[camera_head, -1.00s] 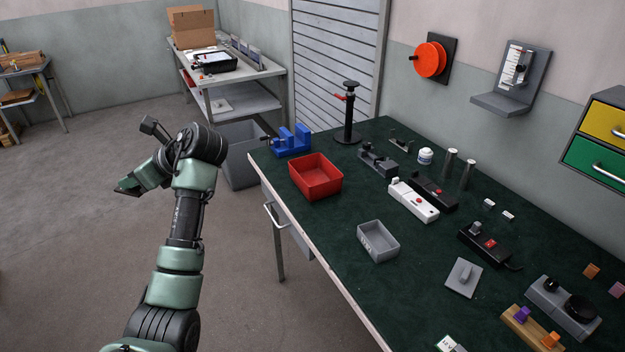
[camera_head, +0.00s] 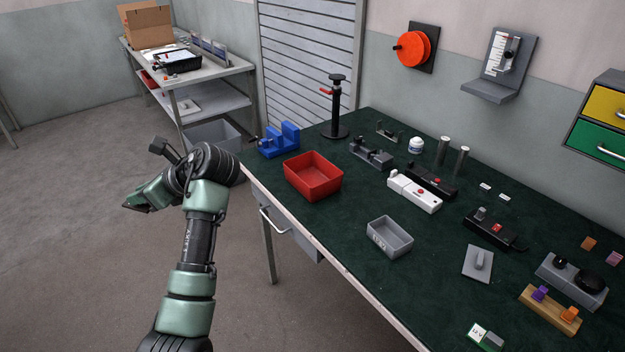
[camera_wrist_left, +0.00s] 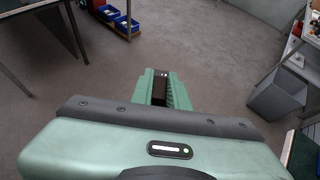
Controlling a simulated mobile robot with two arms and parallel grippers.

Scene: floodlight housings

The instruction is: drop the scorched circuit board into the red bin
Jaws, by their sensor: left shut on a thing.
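My left gripper (camera_head: 136,204) hangs over the floor, left of the bench and left of the red bin. It also shows in the left wrist view (camera_wrist_left: 160,88), shut on a small dark piece (camera_wrist_left: 158,90) between its fingers. I take this for the scorched circuit board; most of it is hidden, and the head view does not show it. The red bin (camera_head: 313,192) is an open, empty tray near the bench's front left edge, apart from the gripper. My right gripper is not in view.
The dark green bench (camera_head: 345,238) holds a blue vise (camera_head: 279,141) behind the red bin, a grey tray (camera_head: 390,251) to its right, and a black stand (camera_head: 336,105). A grey floor container (camera_head: 213,135) and a shelf table (camera_head: 200,75) stand beyond the arm.

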